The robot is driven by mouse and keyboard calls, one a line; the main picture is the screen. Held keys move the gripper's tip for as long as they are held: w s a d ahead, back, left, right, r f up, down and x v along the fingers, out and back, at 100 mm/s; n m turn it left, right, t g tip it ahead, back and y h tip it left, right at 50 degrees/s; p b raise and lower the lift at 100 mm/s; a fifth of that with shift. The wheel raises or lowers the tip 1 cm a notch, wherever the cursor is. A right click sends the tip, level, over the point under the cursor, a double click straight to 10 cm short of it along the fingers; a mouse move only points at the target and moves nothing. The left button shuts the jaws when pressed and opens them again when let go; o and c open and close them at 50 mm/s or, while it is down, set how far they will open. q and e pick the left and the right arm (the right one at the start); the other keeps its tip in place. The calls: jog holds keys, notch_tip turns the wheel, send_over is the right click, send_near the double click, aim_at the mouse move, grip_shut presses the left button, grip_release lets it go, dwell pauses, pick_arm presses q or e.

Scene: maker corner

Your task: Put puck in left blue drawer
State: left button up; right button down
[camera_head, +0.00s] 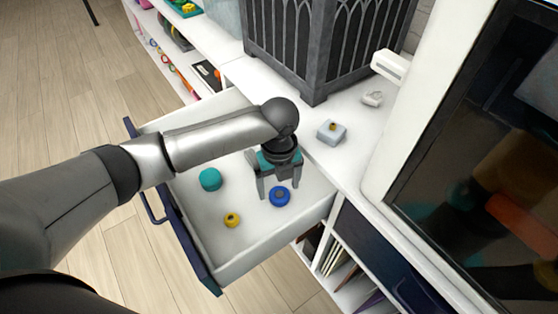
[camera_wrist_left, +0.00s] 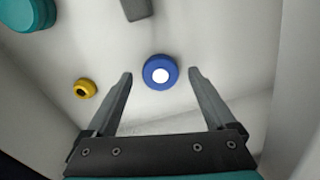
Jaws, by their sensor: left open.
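The blue-fronted drawer (camera_head: 183,238) is pulled open, its white inside showing. In it lie a blue round piece with a pale centre (camera_head: 280,196), a teal round piece (camera_head: 210,179) and a small yellow ring-like piece (camera_head: 232,220). I cannot tell for sure which one is the puck. My left gripper (camera_head: 278,196) points down inside the drawer, open. In the left wrist view the blue piece (camera_wrist_left: 160,72) shows between and just beyond the fingertips (camera_wrist_left: 160,75), with clear gaps at both sides. The yellow piece (camera_wrist_left: 85,88) and teal piece (camera_wrist_left: 28,14) lie to the left. My right gripper is not seen.
A grey block with a yellow knob (camera_head: 331,132) and a small white piece (camera_head: 372,98) sit on the white countertop. A dark lattice box (camera_head: 310,50) stands behind. A white-framed machine with a dark window (camera_head: 480,130) is at right. The drawer walls surround my gripper.

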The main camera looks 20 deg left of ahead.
aim_at(279, 192)
pick_arm(q)
notch_tip(279, 192, up, 11)
jog(key=p, duration=0.4)
jog(key=shift+f, duration=0.15)
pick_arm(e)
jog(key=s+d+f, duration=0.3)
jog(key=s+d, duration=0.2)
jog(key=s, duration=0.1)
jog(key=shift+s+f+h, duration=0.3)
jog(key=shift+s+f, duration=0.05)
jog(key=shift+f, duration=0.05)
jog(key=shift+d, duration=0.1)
